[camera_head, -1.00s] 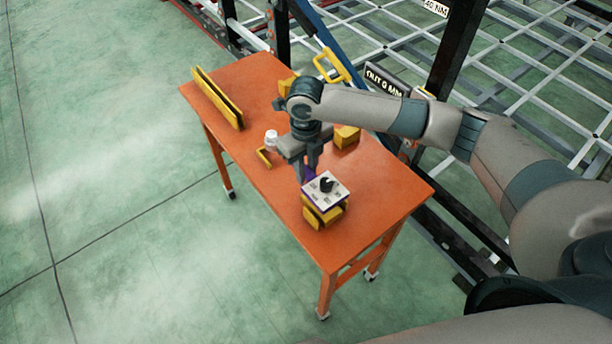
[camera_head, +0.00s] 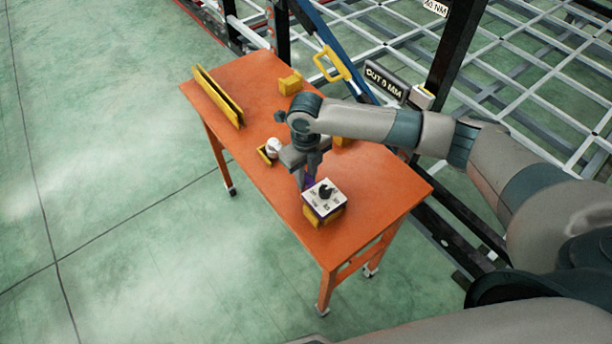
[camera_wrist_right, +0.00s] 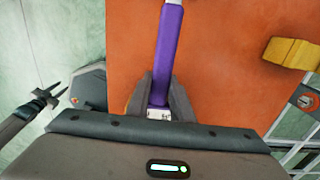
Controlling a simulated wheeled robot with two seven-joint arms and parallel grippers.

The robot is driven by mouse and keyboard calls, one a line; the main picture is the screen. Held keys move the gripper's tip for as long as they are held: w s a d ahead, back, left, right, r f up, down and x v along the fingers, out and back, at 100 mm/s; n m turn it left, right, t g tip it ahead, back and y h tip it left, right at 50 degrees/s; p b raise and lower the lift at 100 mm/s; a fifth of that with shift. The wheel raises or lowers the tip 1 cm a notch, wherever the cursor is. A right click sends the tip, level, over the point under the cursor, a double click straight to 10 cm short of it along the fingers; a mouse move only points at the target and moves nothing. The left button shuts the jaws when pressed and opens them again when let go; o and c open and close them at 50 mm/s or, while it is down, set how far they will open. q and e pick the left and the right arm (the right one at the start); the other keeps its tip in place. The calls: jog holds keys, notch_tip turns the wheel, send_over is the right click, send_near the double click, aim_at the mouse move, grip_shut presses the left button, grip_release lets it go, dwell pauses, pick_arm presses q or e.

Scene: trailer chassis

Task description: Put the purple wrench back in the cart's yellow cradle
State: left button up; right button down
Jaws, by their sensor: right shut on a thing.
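The wrench has a purple shaft (camera_wrist_right: 167,55), a white box with a black knob (camera_head: 324,194) at its near end, and a white far end (camera_head: 273,146). My right gripper (camera_head: 304,178) is shut on the shaft, between these ends. The yellow cradle shows as a small bracket (camera_head: 263,156) at the white far end and a yellow block (camera_head: 323,219) under the box. I cannot tell if the wrench touches both. What looks like my left gripper (camera_wrist_right: 54,92), fingers apart, is off the table in the right wrist view.
The orange table (camera_head: 375,190) carries a long yellow holder (camera_head: 218,97) at the left and yellow blocks (camera_head: 290,82) at the back. A yellow-handled tool (camera_head: 331,64) and a sign (camera_head: 386,82) stand behind, by the trailer's grid. The near right tabletop is clear.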

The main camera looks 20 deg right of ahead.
jog(key=shift+f, duration=0.1)
jog(key=c, duration=1.6)
grip_release()
jog(key=shift+o, duration=0.2)
jog(key=shift+r, duration=0.75)
notch_tip(320, 180, up, 12)
jog(key=b, duration=0.3)
jog(key=shift+f+b, duration=0.15)
jog(key=shift+b, duration=0.2)
